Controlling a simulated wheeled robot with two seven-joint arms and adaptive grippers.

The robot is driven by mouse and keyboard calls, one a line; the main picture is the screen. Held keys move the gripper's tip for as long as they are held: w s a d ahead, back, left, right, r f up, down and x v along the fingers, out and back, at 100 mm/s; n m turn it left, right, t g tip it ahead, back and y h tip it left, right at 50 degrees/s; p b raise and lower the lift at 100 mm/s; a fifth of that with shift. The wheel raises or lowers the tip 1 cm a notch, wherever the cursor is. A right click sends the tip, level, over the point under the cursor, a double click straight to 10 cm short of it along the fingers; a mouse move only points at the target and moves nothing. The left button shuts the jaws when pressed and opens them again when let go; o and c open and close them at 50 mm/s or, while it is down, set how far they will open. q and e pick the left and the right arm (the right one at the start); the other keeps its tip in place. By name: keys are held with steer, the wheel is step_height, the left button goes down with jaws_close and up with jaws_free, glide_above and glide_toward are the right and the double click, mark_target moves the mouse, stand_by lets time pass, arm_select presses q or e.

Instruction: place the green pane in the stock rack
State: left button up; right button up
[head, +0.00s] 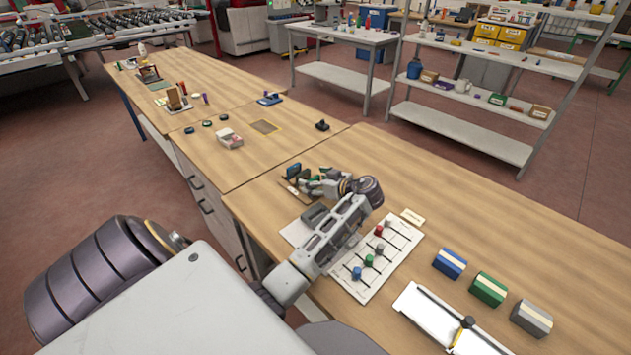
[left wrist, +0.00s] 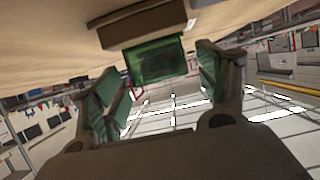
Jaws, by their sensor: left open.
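The green pane (left wrist: 157,62) shows in the left wrist view, in front of and between my left gripper's two fingers, apart from both. Its edge meets a brown wooden block (left wrist: 143,24), which looks like part of the rack; how deep it sits I cannot tell. In the head view, my left gripper (head: 312,184) is over the near bench beside a small brown rack (head: 293,190) with a dark blue pane (head: 293,170) upright in it. The hand partly hides the rack and the green pane there. My left gripper is open. My right gripper is not in view.
A white board (head: 392,262) with coloured knobs lies right of my left forearm. Blue (head: 449,263), green (head: 489,289) and grey (head: 532,318) blocks stand further right, near a white ruler-like tool (head: 440,318). The bench's far right is clear.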

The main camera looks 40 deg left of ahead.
arm_select(q)
steer(key=shift+r, duration=0.15)
steer(key=b+v, duration=0.1)
steer(key=v, duration=1.1)
stand_by(0.3)
